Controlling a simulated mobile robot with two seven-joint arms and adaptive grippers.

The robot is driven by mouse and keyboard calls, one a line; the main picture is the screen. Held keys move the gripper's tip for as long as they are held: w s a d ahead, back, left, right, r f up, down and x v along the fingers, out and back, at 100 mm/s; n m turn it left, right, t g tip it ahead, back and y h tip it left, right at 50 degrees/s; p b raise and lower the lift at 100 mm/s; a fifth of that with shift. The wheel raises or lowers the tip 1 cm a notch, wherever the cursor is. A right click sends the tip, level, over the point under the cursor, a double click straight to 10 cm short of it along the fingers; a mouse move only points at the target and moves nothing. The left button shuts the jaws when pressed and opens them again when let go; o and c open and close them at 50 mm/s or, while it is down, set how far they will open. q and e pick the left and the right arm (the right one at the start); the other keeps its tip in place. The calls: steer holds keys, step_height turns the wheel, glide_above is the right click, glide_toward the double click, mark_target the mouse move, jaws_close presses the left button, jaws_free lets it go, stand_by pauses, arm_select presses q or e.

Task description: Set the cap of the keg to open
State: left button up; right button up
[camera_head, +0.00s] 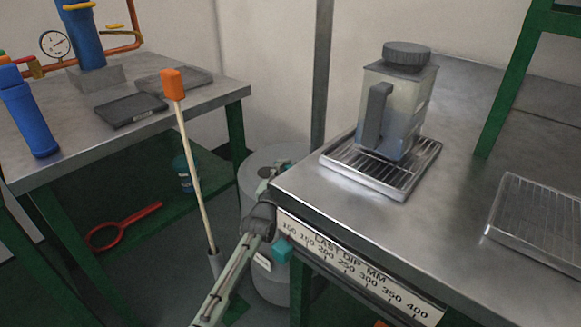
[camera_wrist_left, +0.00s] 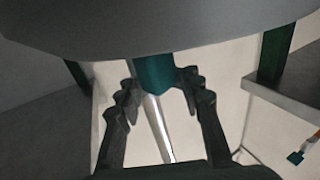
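The keg (camera_head: 275,158) is a grey cylinder on the floor, behind the near corner of the metal bench, which hides part of it. My left gripper (camera_head: 263,215) is dark and low in front of the keg, at the bench corner. In the left wrist view the two toothed fingers (camera_wrist_left: 160,98) are apart. A teal cylindrical piece (camera_wrist_left: 155,73) shows between and beyond their tips, with a pale metal rod below it; contact cannot be told. A teal block (camera_head: 283,250) also shows beside the gripper in the head view. I cannot tell which part is the cap. My right gripper is out of view.
The bench edge with a dip scale label (camera_head: 350,268) is close to my left gripper. A jug (camera_head: 395,105) stands on a drip tray (camera_head: 340,168). An orange-tipped stick (camera_head: 192,165) stands left of the keg. A red ring tool (camera_head: 105,235) lies on a lower shelf.

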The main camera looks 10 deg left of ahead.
arm_select(q)
steer(key=shift+o, duration=1.4)
steer(key=shift+s+d+f, duration=0.15)
steer(key=shift+s+d, duration=0.05)
steer(key=shift+d, duration=0.25)
steer(key=shift+a, duration=0.2)
steer(key=shift+s+a, duration=0.15)
steer(key=shift+s, duration=0.15)
steer(key=v, duration=1.1)
steer(key=shift+s, duration=0.15)
steer(key=shift+c, duration=0.3)
